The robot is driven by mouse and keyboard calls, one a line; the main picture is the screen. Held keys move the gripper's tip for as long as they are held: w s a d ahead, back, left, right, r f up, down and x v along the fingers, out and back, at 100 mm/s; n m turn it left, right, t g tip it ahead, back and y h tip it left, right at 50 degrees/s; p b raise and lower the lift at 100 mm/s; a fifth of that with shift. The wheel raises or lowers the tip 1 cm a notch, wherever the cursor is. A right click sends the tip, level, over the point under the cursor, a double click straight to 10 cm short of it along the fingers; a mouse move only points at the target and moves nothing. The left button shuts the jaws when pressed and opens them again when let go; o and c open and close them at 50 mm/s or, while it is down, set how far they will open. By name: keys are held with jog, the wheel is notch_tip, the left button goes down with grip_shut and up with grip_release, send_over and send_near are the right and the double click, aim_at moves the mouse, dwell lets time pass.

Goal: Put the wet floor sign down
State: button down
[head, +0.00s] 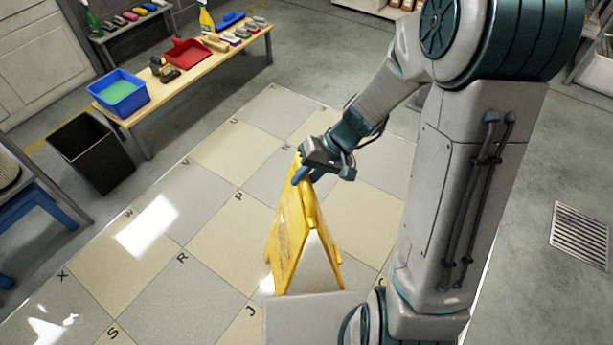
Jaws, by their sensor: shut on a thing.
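The yellow wet floor sign (290,235) is an A-frame with its two panels spread apart, upright over the tiled pads. My gripper (305,173) is shut on the top of the sign. The sign's lower right part is partly hidden by a grey part in front. I cannot tell whether its feet touch the floor or hang just above it.
The lettered pads (145,290) left of the sign are bare, with wet-looking shiny patches (152,222). A wooden bench (185,82) at the back holds a blue tub (120,100), a red dustpan (186,53) and brushes. A black bin (92,155) stands left. A floor drain (580,233) lies right.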

jog(key=shift+f+b, duration=0.25)
jog(key=shift+b, duration=0.1)
jog(key=c, duration=1.3)
grip_release()
jog(key=shift+d+r+p, duration=0.15)
jog(key=shift+r+p, duration=0.35)
jog(key=shift+r, duration=0.1)
jog(key=s+p+v, duration=0.1)
jog(key=p+v, duration=0.1)
jog(key=v, duration=0.9)
jog(key=shift+s+d+r+m+t+h, duration=0.35)
jog(key=shift+s+d+r+h, duration=0.65)
jog(key=shift+s, duration=0.9)
jog(key=shift+s+d+r+m+t+h, duration=0.1)
jog(key=shift+s+d+r+t+h, duration=0.5)
jog(key=shift+s+h, duration=0.95)
jog(key=shift+s+d+r+m+t+h, duration=0.3)
jog(key=shift+s+d+r+h, duration=0.65)
jog(key=shift+s, duration=1.25)
